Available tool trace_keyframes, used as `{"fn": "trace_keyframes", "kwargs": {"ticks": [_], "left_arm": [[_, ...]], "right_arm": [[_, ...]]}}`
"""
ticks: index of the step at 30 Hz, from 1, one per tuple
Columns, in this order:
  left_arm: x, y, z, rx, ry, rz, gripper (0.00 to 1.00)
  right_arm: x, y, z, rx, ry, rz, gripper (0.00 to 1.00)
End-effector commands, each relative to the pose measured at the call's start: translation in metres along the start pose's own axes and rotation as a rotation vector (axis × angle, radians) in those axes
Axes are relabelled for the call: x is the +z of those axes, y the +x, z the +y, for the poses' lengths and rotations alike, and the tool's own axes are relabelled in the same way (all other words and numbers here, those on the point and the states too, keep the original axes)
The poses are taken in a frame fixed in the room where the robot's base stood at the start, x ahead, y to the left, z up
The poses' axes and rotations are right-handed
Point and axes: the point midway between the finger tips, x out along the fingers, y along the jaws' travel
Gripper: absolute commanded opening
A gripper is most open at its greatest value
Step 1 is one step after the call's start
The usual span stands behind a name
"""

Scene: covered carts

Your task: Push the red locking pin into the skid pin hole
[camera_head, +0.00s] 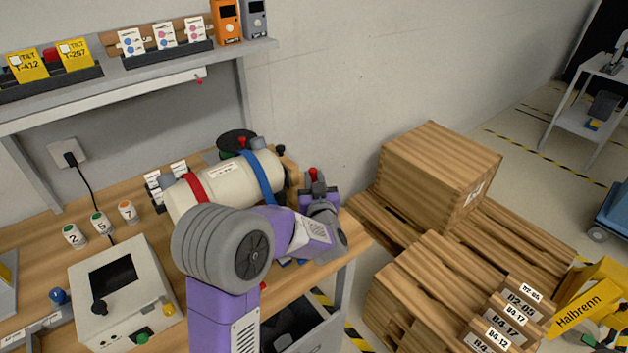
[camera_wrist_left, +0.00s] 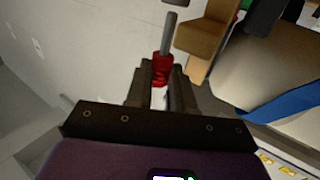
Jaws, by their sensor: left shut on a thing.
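The red locking pin (camera_wrist_left: 162,68) has a red grip and a grey shaft. In the wrist view it sits between the fingers of my left gripper (camera_wrist_left: 160,78), which is shut on the red grip. The shaft points away from the gripper, beside a wooden part of the skid (camera_wrist_left: 199,40). In the head view my left gripper (camera_head: 316,186) is at the right end of the cream tank (camera_head: 226,184), with a bit of red between its fingers. The pin hole cannot be made out. My right gripper is not in view.
The tank has a red and a blue strap and lies on the wooden bench. A grey box with knobs (camera_head: 122,290) stands at the front left. Numbered bottles (camera_head: 100,224) stand behind it. A crate (camera_head: 440,170) and pallets are to the right of the bench.

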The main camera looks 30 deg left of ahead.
Motion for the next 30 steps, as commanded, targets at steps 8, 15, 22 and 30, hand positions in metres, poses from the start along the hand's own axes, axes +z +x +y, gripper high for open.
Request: {"fn": "trace_keyframes", "kwargs": {"ticks": [8,15,22,30], "left_arm": [[-0.0001,0.0000,0.0001,0.000,0.000,0.000,0.00],[-0.0001,0.0000,0.0001,0.000,0.000,0.000,0.00],[0.0009,0.0000,0.0001,0.000,0.000,0.000,0.00],[0.0075,0.0000,0.0000,0.000,0.000,0.000,0.00]], "right_arm": [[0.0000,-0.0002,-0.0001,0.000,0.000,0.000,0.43],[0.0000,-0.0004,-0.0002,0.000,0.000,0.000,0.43],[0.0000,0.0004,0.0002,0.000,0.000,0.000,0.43],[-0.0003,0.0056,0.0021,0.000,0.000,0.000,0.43]]}}
